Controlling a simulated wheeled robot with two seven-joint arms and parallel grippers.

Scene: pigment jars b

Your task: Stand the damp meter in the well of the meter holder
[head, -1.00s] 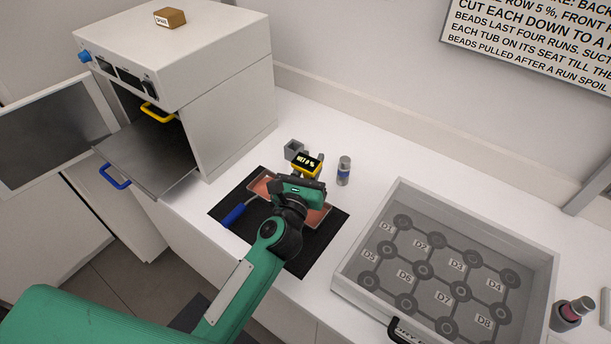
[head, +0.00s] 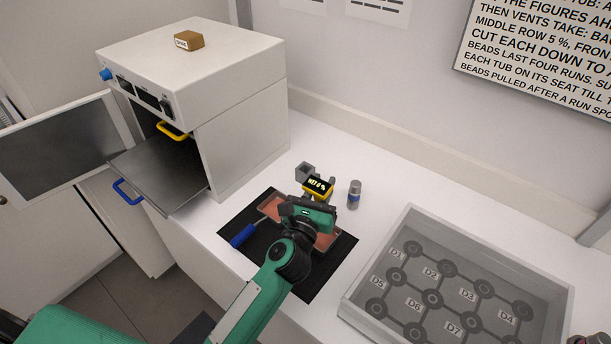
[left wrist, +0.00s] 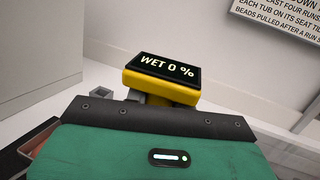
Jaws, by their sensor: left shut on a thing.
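The damp meter (head: 318,187) is yellow with a black display. Its display reads "WET 0 %" in the left wrist view (left wrist: 166,67). My left gripper (head: 316,196) is shut on the meter, with its green body in front of the meter's lower part. The meter holder (head: 305,170) is a small grey block with a square opening, on the white counter just behind and left of the meter. Part of it shows in the left wrist view (left wrist: 105,93). The meter's lower end is hidden, so its height over the counter cannot be told. My right gripper is not in view.
A grey canister with a blue band (head: 354,195) stands right of the meter. A dark mat (head: 318,279) carries a copper-coloured tray and a blue-handled tool (head: 243,236). An open oven (head: 240,140) is at left. A grey drawer tray (head: 400,235) is at right.

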